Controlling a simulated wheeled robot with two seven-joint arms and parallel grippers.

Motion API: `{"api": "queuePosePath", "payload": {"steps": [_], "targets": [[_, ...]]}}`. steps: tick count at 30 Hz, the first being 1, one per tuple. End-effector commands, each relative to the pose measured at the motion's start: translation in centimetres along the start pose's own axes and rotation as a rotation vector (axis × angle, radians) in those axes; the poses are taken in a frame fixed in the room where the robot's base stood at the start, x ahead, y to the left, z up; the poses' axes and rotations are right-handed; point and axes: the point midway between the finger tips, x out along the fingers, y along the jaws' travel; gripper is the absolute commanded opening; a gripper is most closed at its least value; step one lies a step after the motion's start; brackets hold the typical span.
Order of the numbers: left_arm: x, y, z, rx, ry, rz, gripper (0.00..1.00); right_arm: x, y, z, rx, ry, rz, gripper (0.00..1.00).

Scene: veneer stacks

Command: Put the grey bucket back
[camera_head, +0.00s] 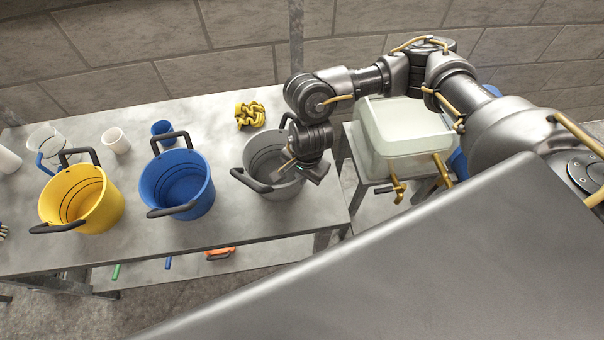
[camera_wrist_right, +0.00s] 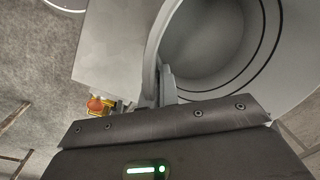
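The grey bucket (camera_head: 262,153) stands upright at the right end of the metal table (camera_head: 225,225), with one black handle folded out at its front left. My right gripper (camera_head: 291,166) is at the bucket's right rim, pointing down. In the right wrist view the grey bucket (camera_wrist_right: 225,40) fills the upper right, and its rim runs down to the fingers of my right gripper (camera_wrist_right: 160,88). The fingers are mostly hidden behind the gripper body, so whether they are closed on the rim is unclear. My left gripper is not in view.
A blue bucket (camera_head: 178,184) and a yellow bucket (camera_head: 82,198) stand to the left. Cups (camera_head: 116,140) and yellow gloves (camera_head: 250,114) lie behind. A pale basin (camera_head: 400,128) with brass taps is to the right. A lower shelf holds small items.

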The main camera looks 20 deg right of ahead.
Motion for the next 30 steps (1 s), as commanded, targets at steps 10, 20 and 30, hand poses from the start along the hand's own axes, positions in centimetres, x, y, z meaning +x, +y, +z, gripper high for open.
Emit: {"api": "queuePosePath", "payload": {"steps": [10,20,30], "targets": [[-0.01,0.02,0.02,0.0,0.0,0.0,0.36,0.43,0.03,0.0,0.0,0.0,-0.001,0.0],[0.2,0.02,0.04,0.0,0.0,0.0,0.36,0.6,0.08,0.01,0.0,0.0,0.0,0.24],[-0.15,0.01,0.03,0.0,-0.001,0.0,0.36,-0.03,-0.04,0.0,-0.001,0.001,-0.002,0.24]]}}
